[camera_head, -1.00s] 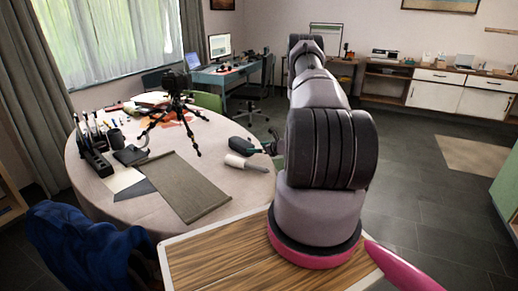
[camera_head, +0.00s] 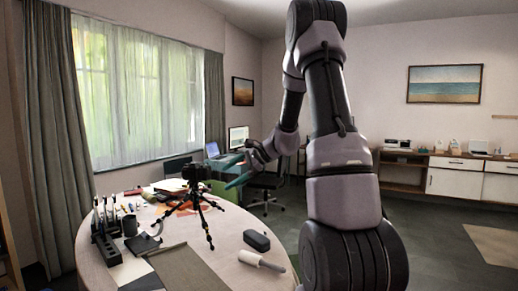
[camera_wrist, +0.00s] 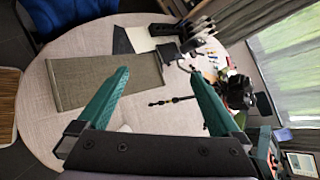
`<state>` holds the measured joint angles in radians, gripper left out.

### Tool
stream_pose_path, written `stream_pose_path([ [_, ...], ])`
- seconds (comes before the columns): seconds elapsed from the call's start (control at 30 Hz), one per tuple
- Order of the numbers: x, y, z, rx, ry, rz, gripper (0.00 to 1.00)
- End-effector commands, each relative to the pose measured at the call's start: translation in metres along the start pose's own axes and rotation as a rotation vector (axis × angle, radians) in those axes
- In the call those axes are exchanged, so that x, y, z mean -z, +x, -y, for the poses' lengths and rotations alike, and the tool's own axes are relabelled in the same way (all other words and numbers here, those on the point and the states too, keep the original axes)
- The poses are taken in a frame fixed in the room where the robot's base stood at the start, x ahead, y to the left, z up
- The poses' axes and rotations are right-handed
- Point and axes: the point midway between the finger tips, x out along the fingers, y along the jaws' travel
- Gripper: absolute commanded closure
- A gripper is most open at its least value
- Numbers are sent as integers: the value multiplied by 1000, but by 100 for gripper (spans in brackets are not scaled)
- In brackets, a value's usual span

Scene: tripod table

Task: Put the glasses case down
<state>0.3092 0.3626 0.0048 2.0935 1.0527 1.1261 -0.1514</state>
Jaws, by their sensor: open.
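The dark glasses case (camera_head: 256,240) lies on the right part of the round table (camera_head: 225,222), just behind a white roller with a handle (camera_head: 262,260). My gripper (camera_head: 236,167) is raised above the table, up and left of the case in the head view, and is apart from it. Its two teal fingers are spread with nothing between them, as the wrist view (camera_wrist: 158,76) also shows. I cannot make out the case in the wrist view.
A black tripod (camera_head: 197,200) stands mid-table. A pen organiser (camera_head: 105,235) and a dark mug (camera_head: 130,225) are at the left. A grey-brown mat (camera_wrist: 105,82) lies near the front. Bare cloth shows between mat and roller.

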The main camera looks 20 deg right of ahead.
Motion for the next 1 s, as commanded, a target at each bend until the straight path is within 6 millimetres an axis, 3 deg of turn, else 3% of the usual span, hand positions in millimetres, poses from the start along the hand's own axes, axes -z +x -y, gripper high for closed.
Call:
stream_pose_path([
  [0.03,-30,-12,-6,-33,-87,-14,0],
  [0.1,-62,-28,-20,-87,-201,-41,0],
  [0.2,-100,-52,-44,-156,-362,-88,0],
  [0.4,-156,-102,-94,-264,-687,-209,0],
  [0.53,-178,-137,-127,-312,-892,-306,0],
  [0.7,-192,-175,-160,-348,-1117,-433,0],
  [0.83,-194,-193,-174,-359,-1222,-502,0],
  [1.0,-194,-202,-181,-365,-1272,-539,0],
])
